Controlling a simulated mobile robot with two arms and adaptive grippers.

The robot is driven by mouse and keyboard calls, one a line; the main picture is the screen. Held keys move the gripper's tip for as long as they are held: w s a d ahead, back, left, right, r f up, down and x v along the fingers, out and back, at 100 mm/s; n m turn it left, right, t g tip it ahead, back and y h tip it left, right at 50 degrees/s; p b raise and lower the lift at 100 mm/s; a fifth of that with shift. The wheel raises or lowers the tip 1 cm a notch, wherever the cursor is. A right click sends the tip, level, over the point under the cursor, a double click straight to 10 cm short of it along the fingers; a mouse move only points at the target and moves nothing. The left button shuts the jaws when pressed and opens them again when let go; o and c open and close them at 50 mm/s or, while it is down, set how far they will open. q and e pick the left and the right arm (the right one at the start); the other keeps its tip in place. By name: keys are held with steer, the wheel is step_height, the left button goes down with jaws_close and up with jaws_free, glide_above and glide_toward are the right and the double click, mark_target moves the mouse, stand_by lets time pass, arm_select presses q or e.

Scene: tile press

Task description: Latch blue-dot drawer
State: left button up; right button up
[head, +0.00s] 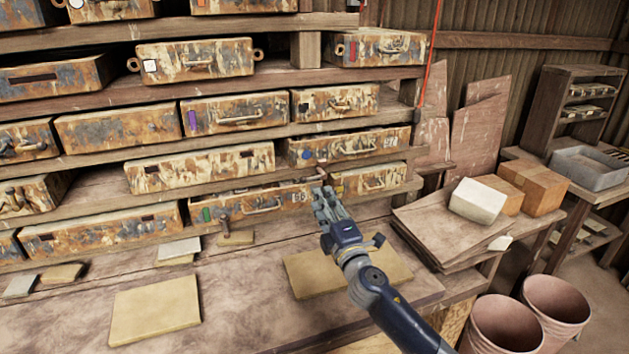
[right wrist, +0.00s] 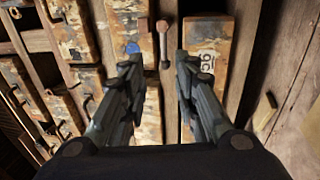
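The blue-dot drawer (head: 347,146) is a rusty, mottled drawer with a front handle, on the right part of the shelves. Its blue dot sits at the left of its front; the drawer also shows in the right wrist view (right wrist: 131,18). A small latch with a reddish knob (right wrist: 163,27) stands between this drawer and a labelled drawer (right wrist: 207,50). My right gripper (right wrist: 158,62) is open, its fingers on either side of the latch's line, apparently empty. In the head view the right gripper (head: 323,195) is just below the blue-dot drawer. My left gripper is not in view.
A green-marked drawer (head: 230,210) sits lower left of my gripper. Flat tiles (head: 155,310) lie on the bench. Stacked boards (head: 440,235), a white block (head: 478,200) and cardboard boxes (head: 540,188) stand right. Buckets (head: 500,325) are at lower right.

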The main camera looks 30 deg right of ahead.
mark_target(312, 179)
steer(key=x, duration=0.4)
steer(key=shift+d+f+p, duration=0.15)
steer(key=shift+f+p, duration=0.05)
steer(key=shift+p, duration=0.1)
steer(key=x, duration=0.3)
steer(key=shift+w, duration=0.3)
steer(key=shift+d, duration=0.1)
steer(key=shift+c, duration=0.3)
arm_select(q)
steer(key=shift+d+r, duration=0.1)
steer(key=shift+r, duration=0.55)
arm_select(e)
jaws_close()
